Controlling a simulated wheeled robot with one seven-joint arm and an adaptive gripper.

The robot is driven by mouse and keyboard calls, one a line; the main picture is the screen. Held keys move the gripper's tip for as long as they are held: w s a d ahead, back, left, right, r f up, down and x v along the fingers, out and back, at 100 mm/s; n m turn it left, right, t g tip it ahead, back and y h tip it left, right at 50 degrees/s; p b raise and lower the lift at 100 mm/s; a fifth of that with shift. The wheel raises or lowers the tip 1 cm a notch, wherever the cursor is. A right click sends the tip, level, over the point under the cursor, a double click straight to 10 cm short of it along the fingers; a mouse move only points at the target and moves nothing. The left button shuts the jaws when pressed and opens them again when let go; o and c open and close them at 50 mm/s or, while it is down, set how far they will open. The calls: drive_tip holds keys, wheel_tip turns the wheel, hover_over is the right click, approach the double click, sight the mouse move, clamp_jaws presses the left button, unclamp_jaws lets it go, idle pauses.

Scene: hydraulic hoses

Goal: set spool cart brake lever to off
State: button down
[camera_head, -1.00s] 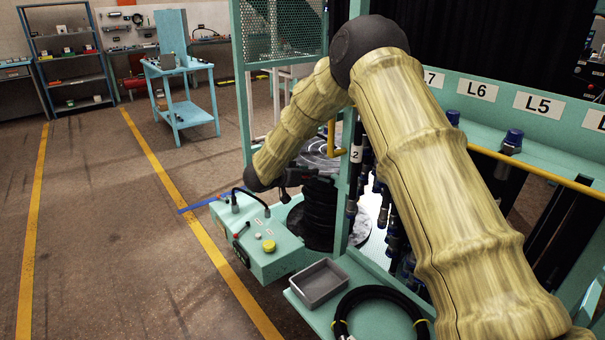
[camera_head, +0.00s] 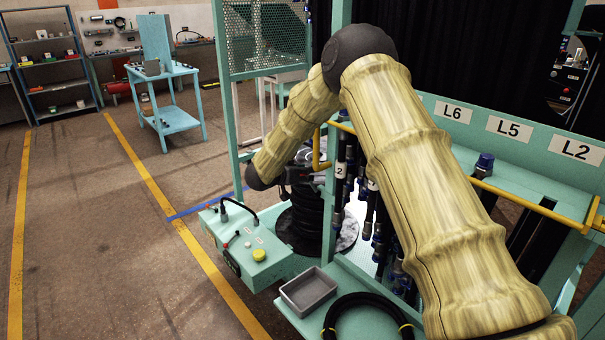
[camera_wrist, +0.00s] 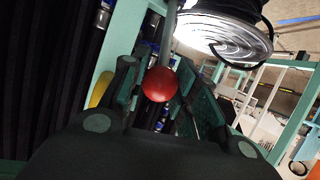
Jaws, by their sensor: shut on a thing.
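In the wrist view a round red knob (camera_wrist: 160,84) on a thin grey rod (camera_wrist: 168,42) sits between the two dark fingers of my gripper (camera_wrist: 160,92). The fingers are shut on this brake lever. The rod runs from the knob toward the top of the picture. The bright silver spool flange (camera_wrist: 226,38) shows just beyond, at upper right. In the head view my gripper (camera_head: 298,178) is a small dark shape above the spool wound with black hose (camera_head: 306,222). The knob cannot be made out there, and the lever's exact setting cannot be read.
A teal control box (camera_head: 250,256) with a yellow button stands left of the spool. A grey tray (camera_head: 308,291) and coiled black hose (camera_head: 368,318) lie in front. A teal frame post (camera_head: 328,200) and hanging hoses are close on the right. Floor at left is clear.

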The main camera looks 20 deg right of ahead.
drive_tip(key=shift+w+d+r, duration=0.15)
drive_tip(key=shift+r, duration=0.25)
drive_tip(key=c, duration=1.3)
unclamp_jaws()
drive_tip(key=shift+o, duration=1.1)
drive_tip(key=shift+f, duration=0.25)
drive_tip(key=shift+f, duration=0.1)
drive_tip(key=v, duration=0.8)
